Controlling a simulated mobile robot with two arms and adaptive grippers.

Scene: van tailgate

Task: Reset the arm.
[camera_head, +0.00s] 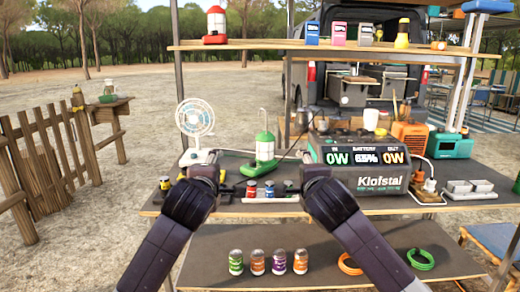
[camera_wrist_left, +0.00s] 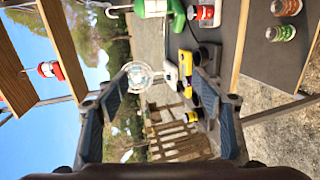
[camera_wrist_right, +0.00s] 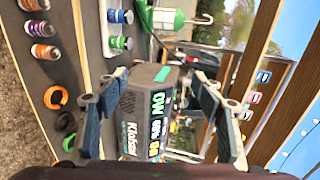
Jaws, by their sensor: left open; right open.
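My left gripper (camera_head: 203,172) is at the front of the middle shelf in the head view, left of the green lantern. In the left wrist view my left gripper (camera_wrist_left: 161,72) has its fingers spread with nothing held between them. My right gripper (camera_head: 318,170) is in front of the left part of the Klofstal power station (camera_head: 365,170). In the right wrist view my right gripper (camera_wrist_right: 160,74) is open and empty, with the power station (camera_wrist_right: 150,105) beyond its fingers. Both arms reach up from the bottom of the head view, partly hiding the shelf.
The middle shelf carries a fan (camera_head: 195,118), a green lantern (camera_head: 265,150) and small cans (camera_head: 251,188). Several cans (camera_head: 279,262) and a green cable coil (camera_head: 421,259) are on the lower shelf. The upper shelf (camera_head: 260,45) spans above. A wooden fence (camera_head: 45,160) stands left.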

